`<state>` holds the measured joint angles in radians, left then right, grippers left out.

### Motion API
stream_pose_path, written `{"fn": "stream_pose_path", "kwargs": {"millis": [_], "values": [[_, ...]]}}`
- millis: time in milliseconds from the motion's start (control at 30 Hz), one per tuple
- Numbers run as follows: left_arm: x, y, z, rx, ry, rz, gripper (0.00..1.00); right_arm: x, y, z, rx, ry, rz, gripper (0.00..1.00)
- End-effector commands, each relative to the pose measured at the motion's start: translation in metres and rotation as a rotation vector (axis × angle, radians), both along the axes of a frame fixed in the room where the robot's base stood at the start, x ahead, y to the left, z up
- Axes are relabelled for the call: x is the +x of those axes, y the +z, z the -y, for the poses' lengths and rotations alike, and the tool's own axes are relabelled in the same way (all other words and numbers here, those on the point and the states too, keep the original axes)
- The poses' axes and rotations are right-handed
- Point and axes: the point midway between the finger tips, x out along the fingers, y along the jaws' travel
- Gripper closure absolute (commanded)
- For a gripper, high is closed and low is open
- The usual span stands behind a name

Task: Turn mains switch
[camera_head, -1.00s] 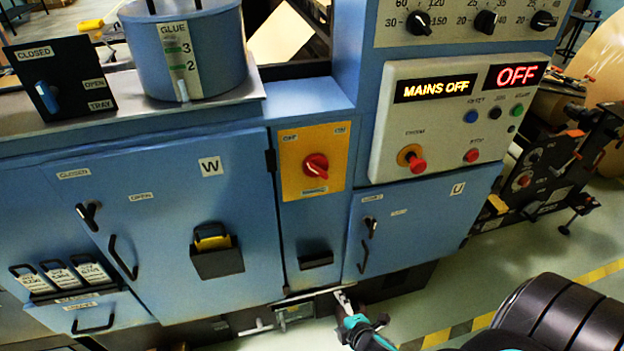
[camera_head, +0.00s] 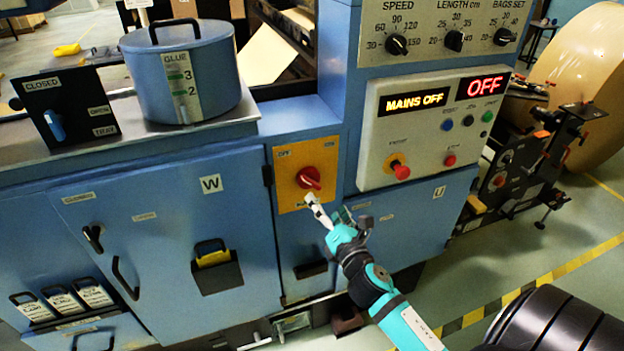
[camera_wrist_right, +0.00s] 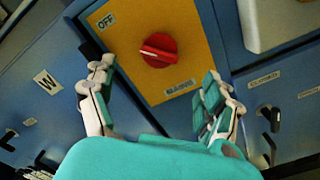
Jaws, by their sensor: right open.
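The mains switch is a red rotary knob (camera_head: 309,178) on a yellow plate (camera_head: 291,160) on the blue machine front. The plate carries OFF and ON labels. The knob also shows in the right wrist view (camera_wrist_right: 158,50), straight ahead between the fingers. The display (camera_head: 414,101) reads MAINS OFF. My right gripper (camera_head: 328,212) is just below and right of the knob, apart from it. In the right wrist view my right gripper (camera_wrist_right: 160,100) is open and empty, one finger on each side of the plate's lower part. My left gripper is not in view.
The control panel (camera_head: 431,160) with push buttons protrudes right of the switch. A glue pot (camera_head: 215,75) stands on the ledge at upper left. Cabinet door W (camera_head: 190,240) is left of the switch. A kraft roll (camera_head: 590,85) stands at far right.

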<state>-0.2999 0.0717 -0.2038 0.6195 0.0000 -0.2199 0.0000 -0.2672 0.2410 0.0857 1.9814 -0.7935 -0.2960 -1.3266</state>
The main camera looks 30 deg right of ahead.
Motion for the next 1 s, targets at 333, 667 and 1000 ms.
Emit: {"fn": "stream_pose_path", "kwargs": {"millis": [333, 667, 1000], "values": [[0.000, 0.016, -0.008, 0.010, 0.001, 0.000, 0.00, 0.071, 0.002, 0.017, 0.003, 0.001, 0.001, 0.15], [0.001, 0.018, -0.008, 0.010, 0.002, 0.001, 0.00, 0.096, 0.000, 0.023, 0.002, 0.001, 0.000, 0.15], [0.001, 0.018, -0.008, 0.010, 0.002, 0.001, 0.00, 0.097, -0.001, 0.023, 0.002, 0.001, 0.000, 0.28]]}}
